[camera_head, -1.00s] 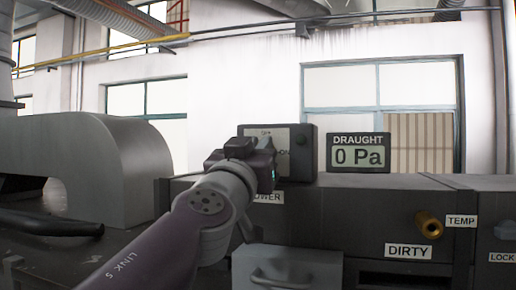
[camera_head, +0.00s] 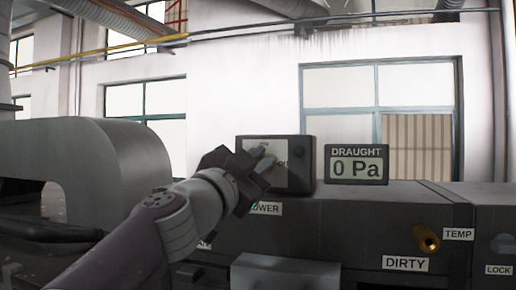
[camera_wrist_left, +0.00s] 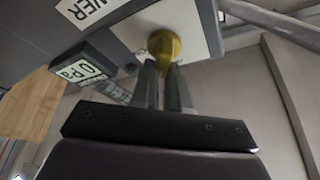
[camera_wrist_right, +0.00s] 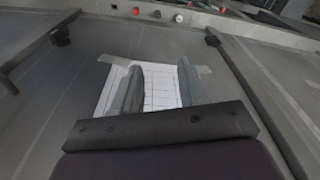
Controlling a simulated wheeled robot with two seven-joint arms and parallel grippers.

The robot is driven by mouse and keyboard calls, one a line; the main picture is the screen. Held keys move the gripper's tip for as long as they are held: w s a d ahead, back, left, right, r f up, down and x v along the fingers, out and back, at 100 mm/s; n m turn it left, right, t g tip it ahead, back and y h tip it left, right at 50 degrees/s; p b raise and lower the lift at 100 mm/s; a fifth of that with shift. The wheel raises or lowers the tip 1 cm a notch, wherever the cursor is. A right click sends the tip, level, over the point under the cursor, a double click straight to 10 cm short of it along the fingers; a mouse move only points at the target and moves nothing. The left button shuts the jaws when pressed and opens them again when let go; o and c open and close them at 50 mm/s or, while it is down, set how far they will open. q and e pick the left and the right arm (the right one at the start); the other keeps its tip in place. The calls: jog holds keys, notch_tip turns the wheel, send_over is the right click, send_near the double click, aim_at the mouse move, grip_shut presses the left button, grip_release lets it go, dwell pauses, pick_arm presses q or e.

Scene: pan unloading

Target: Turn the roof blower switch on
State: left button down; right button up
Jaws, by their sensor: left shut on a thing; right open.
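The blower switch box (camera_head: 300,172) is a dark box with a pale front plate, standing on the dark cabinet. Its yellow switch knob (camera_wrist_left: 164,46) shows in the left wrist view, on the pale plate. My left gripper (camera_head: 264,160) is at the front of the box. In the left wrist view its fingers (camera_wrist_left: 163,72) are close together and shut on the knob. The gripper hides the knob in the head view. The draught display (camera_head: 357,165) beside the box reads 0 Pa. My right gripper (camera_wrist_right: 160,75) is open and empty over a taped paper sheet (camera_wrist_right: 160,92).
The cabinet front carries labels reading DIRTY (camera_head: 405,263), TEMP (camera_head: 458,234) and LOCK (camera_head: 498,270). A brass fitting (camera_head: 426,238) sticks out near TEMP. A large grey curved duct (camera_head: 95,150) stands at the left. The display also shows in the left wrist view (camera_wrist_left: 80,70).

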pick_arm(q)
jog(key=m+g+p, duration=0.2)
jog(key=m+p, duration=0.3)
jog(key=m+g+p, duration=0.2)
jog(key=m+p, duration=0.3)
jog(key=p, duration=0.1)
jog(key=shift+d+f+m, duration=0.15)
jog(key=shift+m, duration=0.25)
jog(key=shift+f+m+g+p, duration=0.15)
jog(key=shift+m+g+p, duration=0.15)
jog(key=shift+m+p, duration=0.15)
jog(key=shift+f, duration=0.1)
jog(key=c, duration=1.1)
grip_release()
